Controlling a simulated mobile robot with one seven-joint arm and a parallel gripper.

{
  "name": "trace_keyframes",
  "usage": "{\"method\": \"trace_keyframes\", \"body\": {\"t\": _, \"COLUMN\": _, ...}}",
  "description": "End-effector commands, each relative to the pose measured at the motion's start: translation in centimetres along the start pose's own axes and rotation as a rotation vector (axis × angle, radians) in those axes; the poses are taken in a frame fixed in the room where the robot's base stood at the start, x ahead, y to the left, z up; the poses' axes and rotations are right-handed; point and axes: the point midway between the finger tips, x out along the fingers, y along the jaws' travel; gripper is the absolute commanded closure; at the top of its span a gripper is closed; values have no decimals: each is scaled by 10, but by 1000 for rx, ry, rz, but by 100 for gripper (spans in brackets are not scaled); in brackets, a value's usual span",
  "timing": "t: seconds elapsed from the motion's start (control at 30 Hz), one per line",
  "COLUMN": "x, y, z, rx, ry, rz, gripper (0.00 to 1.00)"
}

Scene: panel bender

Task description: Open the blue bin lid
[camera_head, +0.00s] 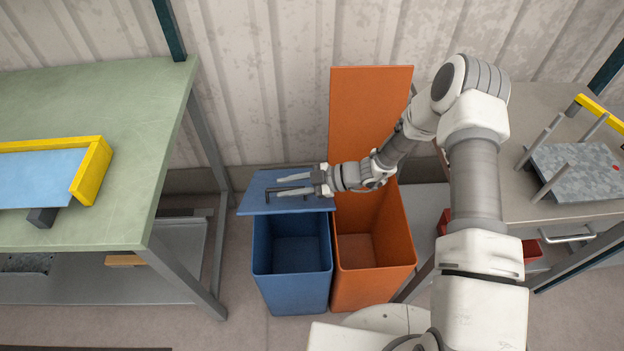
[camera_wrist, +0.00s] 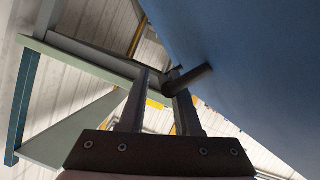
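The blue bin (camera_head: 290,292) stands on the floor with its front opening uncovered and its inside empty. Its blue lid (camera_head: 257,206) is raised and tilted at the back of the bin. My gripper (camera_head: 280,185) is over the lid, fingers pointing left and parted. In the wrist view, the lid (camera_wrist: 245,60) fills the upper right. A dark handle (camera_wrist: 190,79) sticks out from it across the right finger of my gripper (camera_wrist: 165,78). I cannot tell whether finger and handle touch.
An orange bin (camera_head: 372,285) stands right beside the blue one, its orange lid (camera_head: 368,100) upright near the wall. A green-topped table (camera_head: 110,100) is at left, a grey workbench (camera_head: 550,105) at right. Some floor shows left of the blue bin.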

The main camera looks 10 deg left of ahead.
Motion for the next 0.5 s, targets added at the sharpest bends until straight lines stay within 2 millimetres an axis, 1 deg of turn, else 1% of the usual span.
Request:
{"method": "trace_keyframes", "body": {"t": 0.07, "x": -4, "y": 1, "z": -1, "rx": -1, "ry": -1, "rz": 1, "gripper": 70}}
{"method": "trace_keyframes", "body": {"t": 0.17, "x": -16, "y": 2, "z": -1, "rx": -1, "ry": -3, "rz": 1, "gripper": 70}}
{"method": "trace_keyframes", "body": {"t": 0.27, "x": -35, "y": 2, "z": -3, "rx": -1, "ry": -3, "rz": 1, "gripper": 70}}
{"method": "trace_keyframes", "body": {"t": 0.5, "x": -95, "y": 2, "z": -3, "rx": 0, "ry": -4, "rz": 2, "gripper": 70}}
